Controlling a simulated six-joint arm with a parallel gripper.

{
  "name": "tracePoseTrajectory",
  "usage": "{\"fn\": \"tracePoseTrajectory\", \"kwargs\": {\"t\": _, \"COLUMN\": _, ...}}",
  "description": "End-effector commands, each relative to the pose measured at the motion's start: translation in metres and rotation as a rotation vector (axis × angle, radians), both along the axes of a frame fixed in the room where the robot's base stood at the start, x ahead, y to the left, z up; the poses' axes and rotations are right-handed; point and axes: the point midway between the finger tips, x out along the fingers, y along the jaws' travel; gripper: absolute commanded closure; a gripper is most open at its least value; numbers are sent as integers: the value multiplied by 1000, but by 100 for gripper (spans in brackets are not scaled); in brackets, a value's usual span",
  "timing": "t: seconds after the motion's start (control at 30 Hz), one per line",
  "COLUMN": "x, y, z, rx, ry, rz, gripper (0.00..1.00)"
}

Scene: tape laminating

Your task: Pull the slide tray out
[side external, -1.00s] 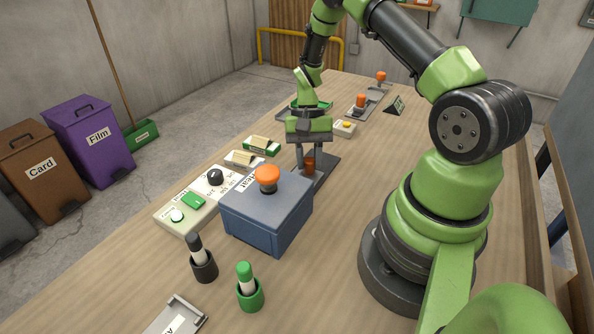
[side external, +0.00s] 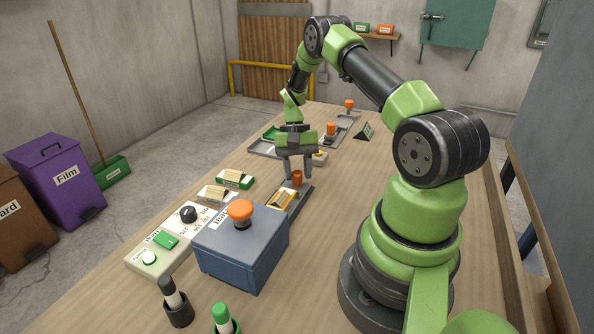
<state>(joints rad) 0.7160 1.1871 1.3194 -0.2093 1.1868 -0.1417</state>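The slide tray (side external: 305,191) is a dark grey strip that sticks out from the far side of the blue box (side external: 243,250). A yellow and white piece (side external: 281,199) lies on it near the box, and an orange-brown knob (side external: 297,178) stands towards its far end. My gripper (side external: 295,172) points down at the knob, with its two fingers apart. The fingertips are just above or around the knob's top; I cannot tell if they touch it. The box has a large orange button (side external: 240,211) on top.
Green and black pens (side external: 222,318) in holders are in front. Card holders (side external: 236,179) lie left of my gripper. Trays and an orange-knobbed tool (side external: 331,130) are behind.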

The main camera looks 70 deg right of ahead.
Motion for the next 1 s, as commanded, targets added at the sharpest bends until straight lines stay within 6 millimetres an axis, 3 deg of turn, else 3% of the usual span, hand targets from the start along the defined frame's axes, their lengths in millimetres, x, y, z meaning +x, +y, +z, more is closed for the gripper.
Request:
{"fn": "tracePoseTrajectory", "kwargs": {"t": 0.17, "x": 2, "y": -2, "z": 7, "rx": 1, "ry": 1, "rz": -1, "gripper": 62}}
{"fn": "tracePoseTrajectory", "kwargs": {"t": 0.6, "x": 18, "y": -27, "z": 79, "rx": -3, "ry": -2, "rz": 0, "gripper": 62}}
{"fn": "tracePoseTrajectory", "kwargs": {"t": 1.0, "x": 21, "y": -31, "z": 92, "rx": 0, "ry": 0, "rz": 0, "gripper": 62}}
